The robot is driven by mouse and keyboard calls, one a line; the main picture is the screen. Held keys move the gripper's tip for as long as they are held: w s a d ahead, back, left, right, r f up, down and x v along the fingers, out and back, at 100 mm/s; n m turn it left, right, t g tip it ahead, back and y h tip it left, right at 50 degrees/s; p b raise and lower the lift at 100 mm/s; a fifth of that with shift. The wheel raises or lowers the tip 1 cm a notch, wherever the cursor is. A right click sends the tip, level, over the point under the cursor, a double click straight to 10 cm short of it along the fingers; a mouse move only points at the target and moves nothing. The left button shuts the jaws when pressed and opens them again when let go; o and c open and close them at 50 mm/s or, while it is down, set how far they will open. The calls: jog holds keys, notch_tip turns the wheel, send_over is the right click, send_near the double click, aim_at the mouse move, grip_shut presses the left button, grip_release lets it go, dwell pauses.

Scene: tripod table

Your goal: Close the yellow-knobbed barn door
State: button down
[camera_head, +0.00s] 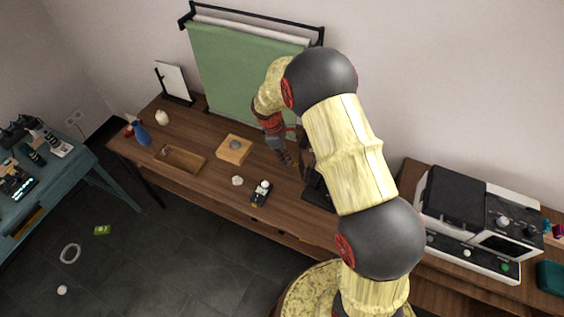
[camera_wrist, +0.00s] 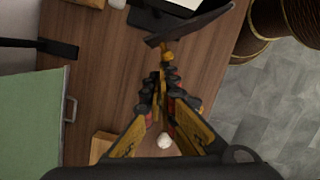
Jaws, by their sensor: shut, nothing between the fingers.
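A dark flap (camera_wrist: 205,24) with a small yellow knob (camera_wrist: 168,54) shows in the upper middle of the wrist view. I take it for the yellow-knobbed barn door; it stands at a slant over the wooden table (camera_wrist: 105,80). My gripper (camera_wrist: 165,76) is shut and empty, its fingertips just below the knob in that view. I cannot tell whether they touch it. In the head view my gripper (camera_head: 287,158) points down over the table. A black fixture (camera_head: 317,190) stands there beside my arm, which hides much of it; the knob is not clear there.
A wooden block (camera_head: 234,149), a white lump (camera_head: 237,181), a small dark device (camera_head: 261,194) and a tray (camera_head: 180,159) lie on the table. A green backdrop (camera_head: 235,70) hangs behind. A black-and-white machine (camera_head: 470,225) stands at the right.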

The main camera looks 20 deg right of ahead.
jog(key=d+m, duration=0.3)
jog(key=m, duration=0.1)
jog(key=d+m+g+y, duration=0.1)
jog(key=d+m, duration=0.1)
jog(key=m, duration=0.1)
jog(key=shift+w+d+p, duration=0.3)
jog(key=shift+p, duration=0.1)
jog(key=shift+s, duration=0.15)
dwell(0.4)
jog(key=v, duration=1.1)
jog(key=shift+s+r, duration=0.35)
jog(key=shift+r, duration=0.1)
